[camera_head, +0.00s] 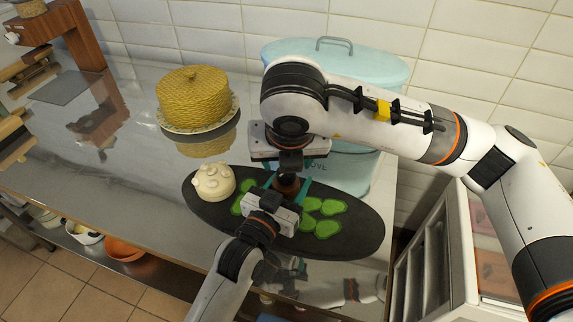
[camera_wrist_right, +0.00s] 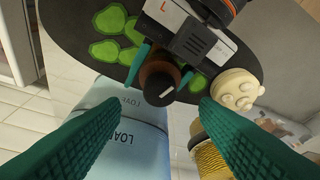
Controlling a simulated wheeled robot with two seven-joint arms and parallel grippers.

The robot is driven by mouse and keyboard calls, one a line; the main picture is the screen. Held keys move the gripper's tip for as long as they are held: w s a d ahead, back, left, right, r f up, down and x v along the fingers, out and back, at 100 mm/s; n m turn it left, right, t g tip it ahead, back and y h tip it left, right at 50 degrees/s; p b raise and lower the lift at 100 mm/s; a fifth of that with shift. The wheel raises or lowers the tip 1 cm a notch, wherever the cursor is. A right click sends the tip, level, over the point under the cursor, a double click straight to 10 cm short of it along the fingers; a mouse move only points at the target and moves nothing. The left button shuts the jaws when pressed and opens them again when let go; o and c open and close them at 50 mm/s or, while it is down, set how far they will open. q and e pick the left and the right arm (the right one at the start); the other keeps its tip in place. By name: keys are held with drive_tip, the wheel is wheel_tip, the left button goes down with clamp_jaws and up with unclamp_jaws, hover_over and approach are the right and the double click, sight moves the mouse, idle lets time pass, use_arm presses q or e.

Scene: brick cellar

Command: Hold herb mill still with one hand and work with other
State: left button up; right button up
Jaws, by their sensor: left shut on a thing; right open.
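The herb mill (camera_head: 287,184) is a small brown, rounded thing, standing on a dark oval board (camera_head: 350,243). My left gripper (camera_head: 284,193) is shut on it from the near side, with one teal finger on each side. In the right wrist view the mill (camera_wrist_right: 158,83) shows a dark top with a pale mark. My right gripper (camera_wrist_right: 167,106) is open, with its two teal fingers wide apart and nothing between them. In the head view its body (camera_head: 290,147) is above and behind the mill and hides part of its top.
Green leaf shapes (camera_head: 328,228) and a cream knobbed round thing (camera_head: 214,182) lie on the board. A yellow woven round container (camera_head: 193,97) stands back left. A pale blue lidded bin (camera_head: 350,60) stands close behind my right gripper. The steel counter (camera_head: 110,165) is mostly clear at left.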

use_arm(q)
drive_tip(key=o, duration=1.1)
drive_tip(key=shift+o, duration=0.2)
use_arm(e)
drive_tip(key=v, duration=0.7)
drive_tip(key=shift+r, duration=0.1)
use_arm(q)
drive_tip(key=v, duration=1.2)
drive_tip(key=shift+s+f, duration=0.1)
use_arm(e)
drive_tip(key=shift+s, duration=0.1)
